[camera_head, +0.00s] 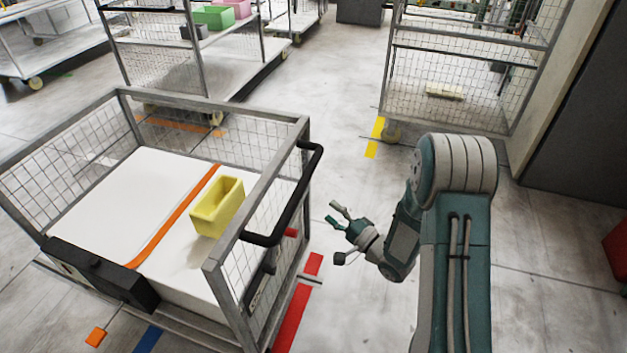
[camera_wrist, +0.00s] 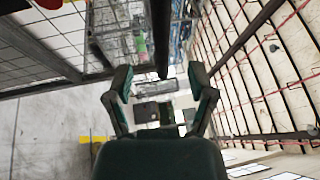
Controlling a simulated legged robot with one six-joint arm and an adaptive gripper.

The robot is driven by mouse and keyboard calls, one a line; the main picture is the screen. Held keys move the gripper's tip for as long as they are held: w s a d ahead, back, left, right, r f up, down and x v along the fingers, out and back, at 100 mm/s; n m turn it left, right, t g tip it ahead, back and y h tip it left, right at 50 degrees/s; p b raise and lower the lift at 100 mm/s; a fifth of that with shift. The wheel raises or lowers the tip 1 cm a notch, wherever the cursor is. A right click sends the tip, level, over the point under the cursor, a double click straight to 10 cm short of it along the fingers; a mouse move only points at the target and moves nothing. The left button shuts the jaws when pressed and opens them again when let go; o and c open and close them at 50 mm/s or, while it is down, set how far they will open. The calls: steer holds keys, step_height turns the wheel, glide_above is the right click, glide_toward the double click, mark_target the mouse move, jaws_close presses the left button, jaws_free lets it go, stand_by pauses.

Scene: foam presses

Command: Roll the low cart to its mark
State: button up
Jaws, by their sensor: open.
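The low cart (camera_head: 307,200) stands at the left in the head view, with a grey frame and mesh walls. Its black handle (camera_head: 308,190) is on the side facing my arm. It carries a white load with an orange strap (camera_head: 180,215) and a yellow bin (camera_head: 217,207). My gripper (camera_head: 336,213) is open and empty, to the right of the handle and apart from it. In the wrist view a dark bar, seemingly the handle (camera_wrist: 159,40), shows between the open fingers (camera_wrist: 161,80). Whether it lies within their reach, I cannot tell.
A red floor strip (camera_head: 298,310) lies along the cart's near right side, and a blue one (camera_head: 148,340) at its front. Orange (camera_head: 180,125) and yellow (camera_head: 375,137) strips lie farther back. Tall mesh carts (camera_head: 460,75) stand behind. Floor between them is clear.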

mark_target(301, 189)
steer(key=x, duration=1)
steer(key=shift+w+a, duration=0.1)
steer(key=shift+a, duration=0.35)
steer(key=shift+c, duration=0.4)
jaws_close()
